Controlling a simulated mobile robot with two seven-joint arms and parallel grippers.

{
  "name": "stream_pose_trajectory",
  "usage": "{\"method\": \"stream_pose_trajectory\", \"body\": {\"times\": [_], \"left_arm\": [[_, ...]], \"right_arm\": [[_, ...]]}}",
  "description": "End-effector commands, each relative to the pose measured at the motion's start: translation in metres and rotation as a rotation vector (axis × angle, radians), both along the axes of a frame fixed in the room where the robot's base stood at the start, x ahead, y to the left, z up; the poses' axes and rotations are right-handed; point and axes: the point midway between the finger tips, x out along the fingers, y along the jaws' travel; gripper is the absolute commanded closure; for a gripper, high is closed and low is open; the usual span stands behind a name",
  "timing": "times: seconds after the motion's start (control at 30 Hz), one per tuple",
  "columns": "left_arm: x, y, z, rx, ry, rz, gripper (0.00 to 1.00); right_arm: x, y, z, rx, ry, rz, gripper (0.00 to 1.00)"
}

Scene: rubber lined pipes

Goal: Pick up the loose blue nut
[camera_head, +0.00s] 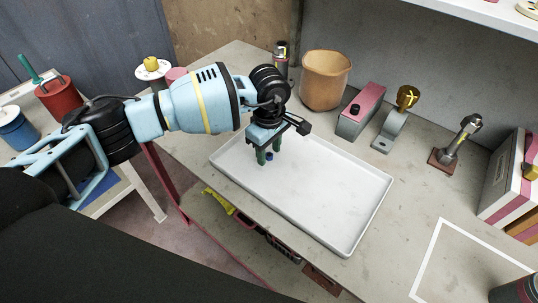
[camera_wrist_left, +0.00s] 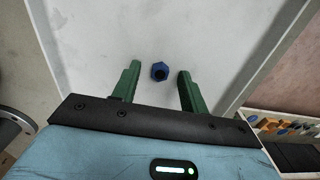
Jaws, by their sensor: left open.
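The blue nut (camera_wrist_left: 159,71) lies on the white tray (camera_head: 330,205), between and slightly beyond the tips of my left gripper's green fingers in the left wrist view. It also shows as a small dark blue spot (camera_head: 270,156) beside the fingers in the head view. My left gripper (camera_head: 268,157) points down over the tray's back left part, open and empty, with a finger on either side of the nut. Whether the fingertips touch the tray is hard to tell. My right gripper is not in view.
An orange-brown pot (camera_head: 325,80) stands behind the tray. A pink-topped grey block (camera_head: 361,110), a bracket with a yellow knob (camera_head: 393,128) and a metal fitting on a brown base (camera_head: 458,141) stand to its right. The rest of the tray is clear.

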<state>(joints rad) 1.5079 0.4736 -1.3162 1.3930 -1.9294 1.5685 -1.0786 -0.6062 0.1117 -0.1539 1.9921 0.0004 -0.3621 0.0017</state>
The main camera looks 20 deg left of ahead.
Motion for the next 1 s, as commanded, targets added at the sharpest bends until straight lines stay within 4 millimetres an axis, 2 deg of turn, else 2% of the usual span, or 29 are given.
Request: {"method": "stream_pose_trajectory", "body": {"times": [0.13, 0.17, 0.4, 0.5, 0.8, 1.0], "left_arm": [[0.0, 0.0, 0.0, 0.0, 0.0, 0.0, 0.56], [0.0, 0.0, 0.0, 0.0, 0.0, -0.001, 0.59], [0.0, 0.0, 0.001, 0.0, 0.0, -0.001, 0.9], [0.0, 0.0, 0.001, 0.0, 0.0, -0.001, 1.0], [0.0, 0.0, 0.002, 0.0, -0.001, 0.0, 1.0], [0.001, 0.0, 0.015, 0.0, -0.002, -0.001, 1.0]], "right_arm": [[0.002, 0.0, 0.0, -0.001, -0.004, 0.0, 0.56], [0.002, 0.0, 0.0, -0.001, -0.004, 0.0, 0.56], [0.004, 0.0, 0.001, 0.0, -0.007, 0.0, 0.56], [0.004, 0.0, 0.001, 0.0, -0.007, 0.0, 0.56], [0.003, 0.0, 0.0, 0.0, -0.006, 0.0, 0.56], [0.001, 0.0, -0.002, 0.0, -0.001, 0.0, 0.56]]}}
